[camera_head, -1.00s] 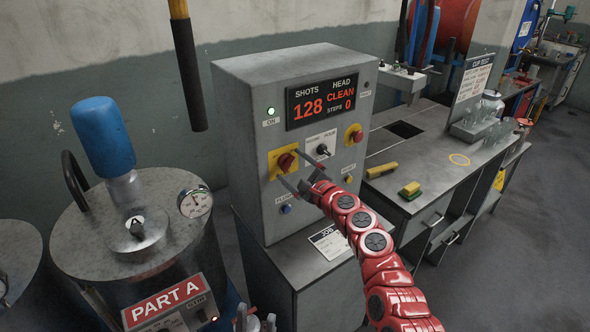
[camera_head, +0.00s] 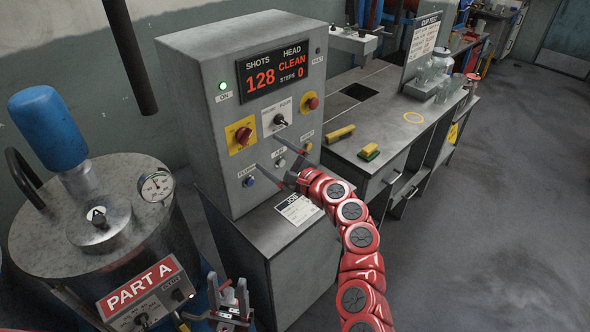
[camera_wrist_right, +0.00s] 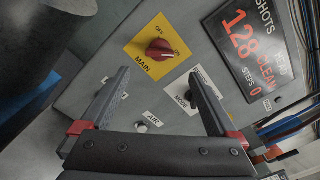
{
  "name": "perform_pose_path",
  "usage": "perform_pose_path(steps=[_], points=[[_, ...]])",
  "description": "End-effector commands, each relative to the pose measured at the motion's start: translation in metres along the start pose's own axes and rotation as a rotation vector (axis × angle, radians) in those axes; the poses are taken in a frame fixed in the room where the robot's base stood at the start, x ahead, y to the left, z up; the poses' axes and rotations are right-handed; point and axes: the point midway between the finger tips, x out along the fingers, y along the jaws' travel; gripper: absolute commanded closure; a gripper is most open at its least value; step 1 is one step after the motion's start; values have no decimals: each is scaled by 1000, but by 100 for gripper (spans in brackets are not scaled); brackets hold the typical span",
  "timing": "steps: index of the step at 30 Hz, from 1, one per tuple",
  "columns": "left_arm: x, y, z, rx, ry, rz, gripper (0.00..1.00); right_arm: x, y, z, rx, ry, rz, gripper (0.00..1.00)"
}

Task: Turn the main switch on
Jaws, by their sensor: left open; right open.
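The main switch is a red knob (camera_head: 242,135) on a yellow plate on the grey control box. In the right wrist view the knob (camera_wrist_right: 160,48) sits between OFF and ON marks; its handle lies toward the ON side. My right gripper (camera_head: 267,152) is open and empty in front of the panel, its fingertips below and right of the knob, apart from it. In the wrist view its fingers (camera_wrist_right: 158,74) are spread with nothing between them. My left gripper (camera_head: 232,298) is open and empty low beside the box, near the PART A tank.
The green ON lamp (camera_head: 222,86) and red display (camera_head: 276,72) are lit. A selector (camera_head: 279,120), another red knob (camera_head: 312,101) and a blue button (camera_head: 248,182) share the panel. The PART A tank (camera_head: 130,225) stands left; a workbench (camera_head: 395,135) stands right.

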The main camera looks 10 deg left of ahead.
Motion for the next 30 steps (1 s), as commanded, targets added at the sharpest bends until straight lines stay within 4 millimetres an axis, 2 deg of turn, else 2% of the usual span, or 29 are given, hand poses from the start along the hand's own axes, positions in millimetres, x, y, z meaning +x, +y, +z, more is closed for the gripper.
perform_pose_path(steps=[21, 30], points=[[-21, 1, 4, 0, 0, 0, 50, -73, 0, 0, -2, -3, -3, 5], [-23, 1, 4, 0, 0, 0, 50, -85, 1, 1, -1, -2, 1, 5]])
